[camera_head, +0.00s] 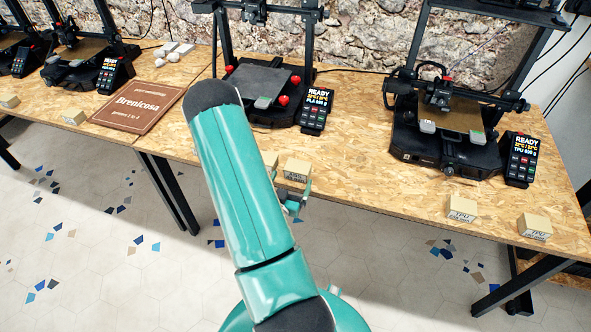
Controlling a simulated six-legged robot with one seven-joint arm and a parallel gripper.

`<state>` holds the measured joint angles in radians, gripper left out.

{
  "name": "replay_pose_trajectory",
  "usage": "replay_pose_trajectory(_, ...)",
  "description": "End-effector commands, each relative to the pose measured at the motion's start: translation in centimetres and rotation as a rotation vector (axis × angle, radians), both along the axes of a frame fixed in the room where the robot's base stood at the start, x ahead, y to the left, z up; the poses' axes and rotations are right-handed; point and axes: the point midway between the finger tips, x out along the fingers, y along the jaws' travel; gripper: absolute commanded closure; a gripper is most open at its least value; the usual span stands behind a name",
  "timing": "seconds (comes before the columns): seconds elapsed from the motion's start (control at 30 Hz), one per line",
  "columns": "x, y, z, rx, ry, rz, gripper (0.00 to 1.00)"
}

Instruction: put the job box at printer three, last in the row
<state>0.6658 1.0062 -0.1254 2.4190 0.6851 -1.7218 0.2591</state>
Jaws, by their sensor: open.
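My gripper (292,198) is open, low in front of the table's front edge and partly hidden by my teal arm. A small tan labelled box (297,169) stands on the table edge just beyond the fingers; I cannot tell whether they touch it. Another tan box (270,160) is partly hidden behind my arm. Two boxes marked TPU, one (461,209) and another (535,227), stand at the right front edge. The middle printer (259,84) has a READY, PLA screen. The rightmost printer (446,140) has a READY, TPU screen. No printer number is legible, and I cannot tell which box is the job box.
A brown sign reading Brenicosa (138,106) lies left of the middle printer. More printers, one here (88,55), and tan boxes, one here (74,117), stand farther left. Wooden tabletop (400,195) is bare between the middle boxes and the TPU boxes. Black table legs (170,190) stand below.

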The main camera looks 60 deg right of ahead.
Motion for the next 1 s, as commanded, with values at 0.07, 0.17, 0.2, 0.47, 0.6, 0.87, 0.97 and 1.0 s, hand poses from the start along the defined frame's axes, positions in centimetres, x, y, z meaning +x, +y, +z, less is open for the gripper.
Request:
replay_pose_trajectory(0.07,-0.2,1.3,0.0,0.001,0.003,0.002,0.06)
replay_pose_trajectory(0.17,-0.4,2.3,0.0,0.000,0.000,0.000,0.06)
replay_pose_trajectory(0.2,-0.4,2.5,0.0,-0.001,0.001,0.000,0.06)
replay_pose_trajectory(0.47,-0.4,2.8,0.1,0.000,-0.001,0.001,0.06)
replay_pose_trajectory(0.6,1.3,2.6,0.6,0.043,-0.029,0.020,0.06)
replay_pose_trajectory(0.87,10.9,4.6,3.9,0.310,-0.113,0.189,0.06)
replay_pose_trajectory(0.97,14.8,6.9,5.9,0.421,-0.117,0.289,0.06)
replay_pose_trajectory(1.0,16.2,8.0,6.8,0.463,-0.112,0.333,0.06)
